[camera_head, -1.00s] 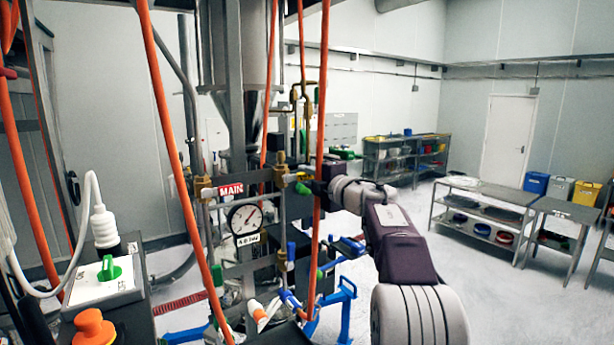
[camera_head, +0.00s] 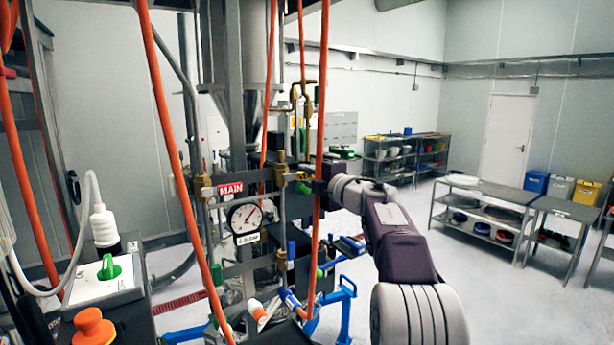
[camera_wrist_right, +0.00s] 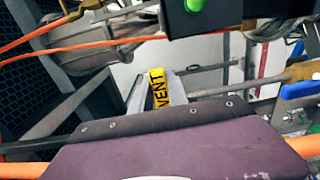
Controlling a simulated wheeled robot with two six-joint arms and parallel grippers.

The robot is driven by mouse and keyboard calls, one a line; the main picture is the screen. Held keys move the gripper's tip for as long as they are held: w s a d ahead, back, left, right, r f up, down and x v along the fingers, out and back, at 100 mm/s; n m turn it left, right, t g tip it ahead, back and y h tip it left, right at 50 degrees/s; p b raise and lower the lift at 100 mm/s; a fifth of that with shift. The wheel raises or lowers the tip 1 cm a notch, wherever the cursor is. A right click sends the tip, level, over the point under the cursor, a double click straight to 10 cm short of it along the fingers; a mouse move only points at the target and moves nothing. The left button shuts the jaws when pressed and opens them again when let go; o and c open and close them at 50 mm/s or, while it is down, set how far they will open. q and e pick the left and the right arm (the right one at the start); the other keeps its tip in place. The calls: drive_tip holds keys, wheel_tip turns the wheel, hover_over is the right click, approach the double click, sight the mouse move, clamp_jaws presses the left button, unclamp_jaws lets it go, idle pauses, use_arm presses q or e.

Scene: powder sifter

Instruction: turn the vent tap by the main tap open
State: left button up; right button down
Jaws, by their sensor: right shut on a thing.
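My right gripper (camera_head: 310,187) is at the pipework right of the red MAIN sign (camera_head: 231,189). It is shut on what seems to be the vent tap, whose handle is mostly hidden behind the gripper and an orange upright. A green part (camera_head: 303,188) shows beside the fingertips. In the right wrist view a yellow VENT label (camera_wrist_right: 158,88) stands beyond my purple wrist link. A dark block with a green spot (camera_wrist_right: 195,5) is at the top. My left gripper is not in view.
A pressure gauge (camera_head: 245,216) sits below the MAIN sign. Orange uprights pass close to my right gripper. Blue-handled valves are below, and a blue handle (camera_wrist_right: 300,89) shows at the wrist view's right edge. A control box (camera_head: 103,277) stands front left. Floor at right is open.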

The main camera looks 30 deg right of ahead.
idle(0.7)
wheel_tip(320, 180, up, 2)
drive_tip(key=n, duration=0.4)
drive_tip(key=shift+a+p, duration=0.15)
drive_tip(key=shift+p, duration=0.25)
drive_tip(key=r+n, duration=0.1)
drive_tip(key=n, duration=0.1)
drive_tip(key=a+r+n, duration=0.1)
drive_tip(key=n, duration=0.1)
drive_tip(key=shift+s+a, duration=0.1)
drive_tip(key=n, duration=0.2)
drive_tip(key=a+r+n, duration=0.1)
drive_tip(key=n, duration=0.1)
drive_tip(key=shift+a, duration=0.15)
drive_tip(key=shift+s+a+r+n+b, duration=0.15)
drive_tip(key=shift+a+n+b, duration=0.2)
drive_tip(key=shift+n, duration=0.6)
drive_tip(key=shift+a+r+n+b, duration=0.1)
drive_tip(key=shift+a+n+b, duration=0.3)
drive_tip(key=shift+n, duration=0.6)
drive_tip(key=shift+s+a+r+n+b, duration=0.15)
drive_tip(key=shift+a+n, duration=0.35)
drive_tip(key=shift+n, duration=0.45)
drive_tip(key=shift+w, duration=0.1)
